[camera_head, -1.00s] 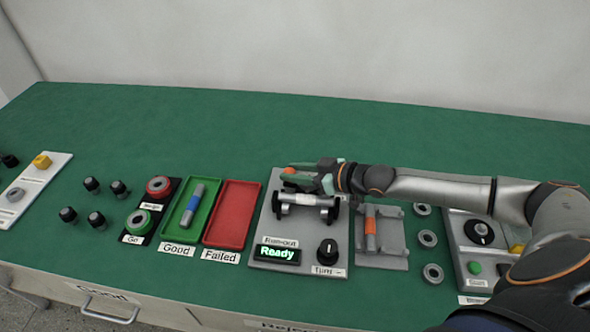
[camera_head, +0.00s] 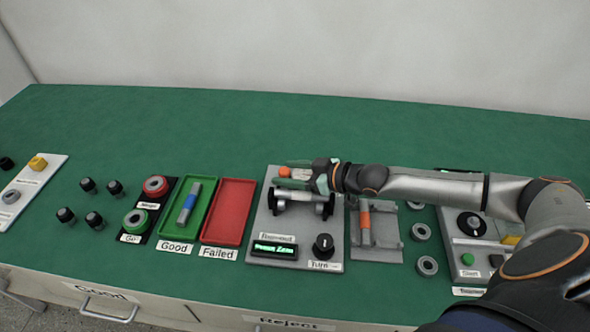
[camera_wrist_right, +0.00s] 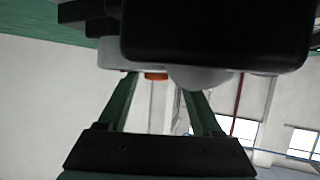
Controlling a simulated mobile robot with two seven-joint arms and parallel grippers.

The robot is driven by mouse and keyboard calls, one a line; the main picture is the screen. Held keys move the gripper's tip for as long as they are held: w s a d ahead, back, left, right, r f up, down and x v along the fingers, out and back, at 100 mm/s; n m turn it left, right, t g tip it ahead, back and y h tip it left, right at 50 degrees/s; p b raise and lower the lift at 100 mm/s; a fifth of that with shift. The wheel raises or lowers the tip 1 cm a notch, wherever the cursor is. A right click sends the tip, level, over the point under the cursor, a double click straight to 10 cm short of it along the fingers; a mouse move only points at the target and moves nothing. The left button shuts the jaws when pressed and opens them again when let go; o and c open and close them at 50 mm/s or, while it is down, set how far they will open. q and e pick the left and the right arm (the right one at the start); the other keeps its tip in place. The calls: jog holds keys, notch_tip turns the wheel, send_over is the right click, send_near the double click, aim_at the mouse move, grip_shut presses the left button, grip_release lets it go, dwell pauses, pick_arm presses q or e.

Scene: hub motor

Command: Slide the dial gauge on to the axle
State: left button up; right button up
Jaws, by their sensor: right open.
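The run-out fixture (camera_head: 258,222) is a grey plate with black supports that carry a grey axle (camera_head: 298,195) lying across them. Its display (camera_head: 275,249) is lit green and seems to read "Press Zero". The dial gauge shows mainly as an orange tip (camera_head: 285,171) behind the axle; my right gripper hides most of it. My right gripper (camera_head: 290,173) is open, its green fingers on either side of the gauge. In the right wrist view an orange piece (camera_wrist_right: 156,76) sits between the spread fingers (camera_wrist_right: 162,88). Contact between gauge and axle cannot be told. My left gripper is out of view.
A black knob (camera_head: 323,246) sits on the fixture. A grey holder (camera_head: 377,240) with an orange-banded shaft (camera_head: 365,222) and several grey rings (camera_head: 427,266) lie to the right. Green (camera_head: 172,230) and red (camera_head: 229,215) trays lie to the left. The table behind is clear.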

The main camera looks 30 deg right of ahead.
aim_at(309, 175)
jog(key=v, duration=0.5)
jog(key=shift+s+p, duration=0.25)
jog(key=shift+p, duration=0.1)
jog(key=shift+p+v, duration=0.35)
jog(key=shift+v, duration=0.8)
jog(key=shift+p+v, duration=1.65)
jog(key=shift+v, duration=0.75)
